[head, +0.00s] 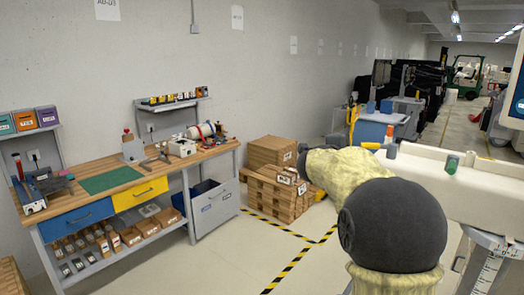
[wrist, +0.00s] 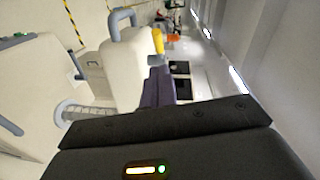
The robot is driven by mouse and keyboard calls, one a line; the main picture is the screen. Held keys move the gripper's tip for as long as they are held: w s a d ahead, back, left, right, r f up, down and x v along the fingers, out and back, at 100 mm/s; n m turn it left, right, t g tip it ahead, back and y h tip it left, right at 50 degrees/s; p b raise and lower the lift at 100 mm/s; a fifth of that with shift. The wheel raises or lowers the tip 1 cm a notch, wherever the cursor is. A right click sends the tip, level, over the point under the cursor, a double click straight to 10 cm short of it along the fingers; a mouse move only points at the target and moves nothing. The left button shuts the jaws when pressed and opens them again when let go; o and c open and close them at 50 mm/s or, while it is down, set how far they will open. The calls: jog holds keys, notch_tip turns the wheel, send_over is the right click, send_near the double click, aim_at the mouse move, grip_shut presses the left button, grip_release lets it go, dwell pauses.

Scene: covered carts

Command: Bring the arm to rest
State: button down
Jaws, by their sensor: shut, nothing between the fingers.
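My arm (head: 347,178), in a pale yellow cover with a dark round joint (head: 392,226), reaches forward from the lower right of the head view. Its far end is small and dark, and the fingers cannot be made out there. In the wrist view my gripper (wrist: 157,64) shows as dark fingers together beyond the black palm, shut and empty. No object touches it that I can see.
A white-topped cart (head: 465,190) with small green and grey items stands close right of my arm. A workbench (head: 115,178) with a green mat (head: 110,179) runs along the left wall. Boxes on pallets (head: 272,185) stand behind. Floor between bench and arm is clear.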

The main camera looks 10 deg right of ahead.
jog(key=s+a+f+n+y, duration=0.3)
jog(key=a+f+n+y, duration=0.2)
jog(key=a+f+n, duration=0.25)
jog(key=s+a+f+n+y, duration=0.4)
jog(key=a+f+n+y, duration=0.15)
jog(key=f+n, duration=0.25)
jog(key=s+a+f+n+g, duration=0.1)
jog(key=s+f+n+g, duration=0.2)
jog(key=s+f, duration=0.2)
jog(key=s+a+f+n+g+y, duration=0.1)
jog(key=s+f, duration=0.4)
jog(key=s, duration=0.6)
jog(key=s+a+f+n+g, duration=0.2)
jog(key=s+f+n+g, duration=0.2)
jog(key=s, duration=0.5)
jog(key=shift+a+f+n+g, duration=0.3)
jog(key=shift+a+f+n, duration=0.05)
jog(key=shift+f+n, duration=0.55)
jog(key=shift+w+r+y, duration=0.1)
jog(key=shift+w+y, duration=0.1)
jog(key=shift+y, duration=0.05)
